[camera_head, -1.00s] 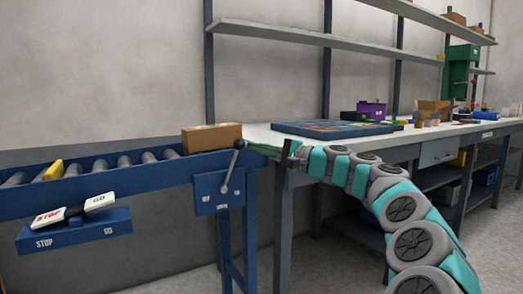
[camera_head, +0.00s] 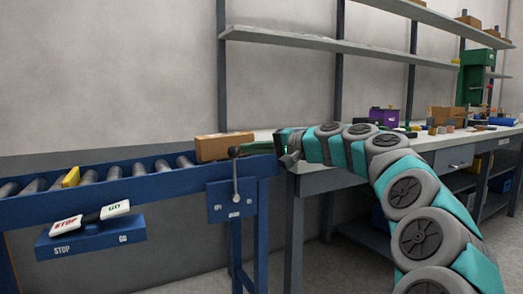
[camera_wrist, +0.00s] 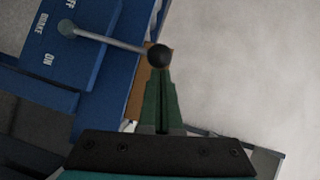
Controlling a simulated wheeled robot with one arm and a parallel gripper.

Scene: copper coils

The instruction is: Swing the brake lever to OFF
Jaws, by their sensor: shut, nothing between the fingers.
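The brake lever (camera_head: 235,178) is a thin grey rod with a black ball knob on a blue plate (camera_head: 216,208) at the conveyor's end. It stands nearly upright in the head view. In the wrist view, the lever (camera_wrist: 110,40) runs from its pivot to the knob (camera_wrist: 160,56), and the plate (camera_wrist: 85,62) reads BRAKE and ON, with OFF partly cut at the top edge. My gripper (camera_head: 249,148) has its green fingers together and empty. In the wrist view, my gripper's tips (camera_wrist: 161,80) point at the knob, just short of or touching it; I cannot tell which.
A cardboard box (camera_head: 224,147) sits on the blue roller conveyor (camera_head: 135,188) behind the lever. A STOP/GO rocker (camera_head: 92,217) is mounted at the left. The workbench (camera_head: 328,184) stands at right, beneath my arm. Open floor lies in front of the bench.

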